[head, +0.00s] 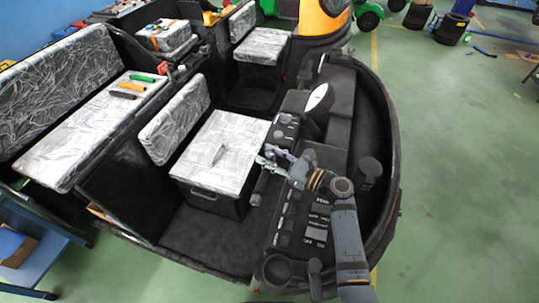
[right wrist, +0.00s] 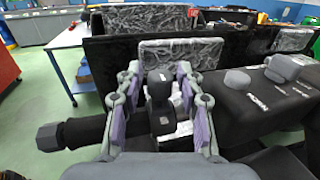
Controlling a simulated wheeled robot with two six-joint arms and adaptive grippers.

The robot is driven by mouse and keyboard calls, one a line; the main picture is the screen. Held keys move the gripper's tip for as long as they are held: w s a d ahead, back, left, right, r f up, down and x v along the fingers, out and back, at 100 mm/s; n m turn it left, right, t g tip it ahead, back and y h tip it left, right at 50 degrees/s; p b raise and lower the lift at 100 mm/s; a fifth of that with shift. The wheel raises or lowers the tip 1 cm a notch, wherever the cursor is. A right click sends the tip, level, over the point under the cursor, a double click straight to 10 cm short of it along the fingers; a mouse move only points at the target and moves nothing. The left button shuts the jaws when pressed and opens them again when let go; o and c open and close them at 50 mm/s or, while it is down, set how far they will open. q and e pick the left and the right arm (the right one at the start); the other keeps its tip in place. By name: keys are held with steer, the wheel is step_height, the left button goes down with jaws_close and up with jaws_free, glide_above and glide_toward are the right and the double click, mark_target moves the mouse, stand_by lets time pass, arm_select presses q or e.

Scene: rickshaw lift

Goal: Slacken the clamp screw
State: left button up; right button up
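My right gripper (head: 268,156) is over the left edge of the dark control console, beside the white-wrapped seat. In the right wrist view the gripper (right wrist: 158,72) is open, with its purple-padded fingers on both sides of a black upright piece (right wrist: 159,88) that looks like the clamp screw. Gaps show between it and the pads. Its lower part meets a black block, and a thick bar (right wrist: 85,131) with a faceted end runs out to the left. In the head view the screw is too small and too covered by the gripper to make out. My left gripper is not in view.
The wrapped seat (head: 222,150) stands close to the left of the gripper. Loose tools (head: 128,90) lie on the long bench. Open green floor lies to the right.

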jaws_close()
steer(key=shift+f+g, duration=0.1)
steer(key=shift+g, duration=0.2)
steer(key=n+g+y+b, duration=0.1)
steer(key=n+g, duration=0.1)
steer(key=g, duration=0.1)
steer(key=n+g+y+b, duration=0.1)
steer(key=n+g+b, duration=0.1)
steer(key=g, duration=0.1)
steer(key=shift+w+n+y, duration=0.1)
steer(key=shift+n+y, duration=0.3)
steer(key=shift+n+g+b, duration=0.85)
steer(key=shift+n+g, duration=0.15)
steer(key=shift+g, duration=0.65)
steer(key=shift+n+g+b, duration=0.8)
steer(key=shift+n+g, duration=0.2)
steer(key=shift+g, duration=0.65)
steer(key=shift+o, duration=1.7)
jaws_free()
